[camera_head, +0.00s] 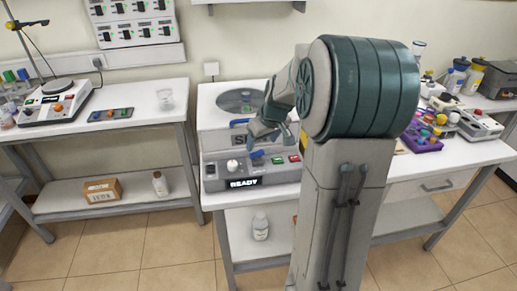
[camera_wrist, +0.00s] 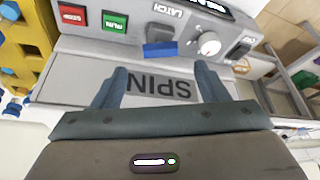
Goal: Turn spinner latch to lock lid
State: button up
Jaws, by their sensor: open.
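The white spinner (camera_head: 215,140) stands on the middle bench, and its round grey lid (camera_head: 232,103) lies flat on top, looking closed. The spinner latch (camera_head: 257,154) is a small blue lever on the front panel. In the wrist view the blue latch (camera_wrist: 160,49) sits under the word LATCH, crosswise in the picture. My gripper (camera_head: 268,138) is over the front of the spinner. In the wrist view my gripper (camera_wrist: 162,76) has its two fingers apart over the SPIN label, with nothing between them. The latch is just beyond the fingertips, apart from them.
The panel also carries a white knob (camera_wrist: 208,44), a green RUN button (camera_wrist: 114,22), a red button (camera_wrist: 73,15) and a READY display (camera_head: 243,183). A yellow rack (camera_wrist: 25,45) stands close beside the spinner. My arm hides part of the bench to the right.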

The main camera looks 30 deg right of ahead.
aim_at(257, 153)
jog(key=x, duration=0.5)
jog(key=shift+w+f, duration=0.15)
jog(key=shift+f, duration=0.25)
jog(key=c, duration=1)
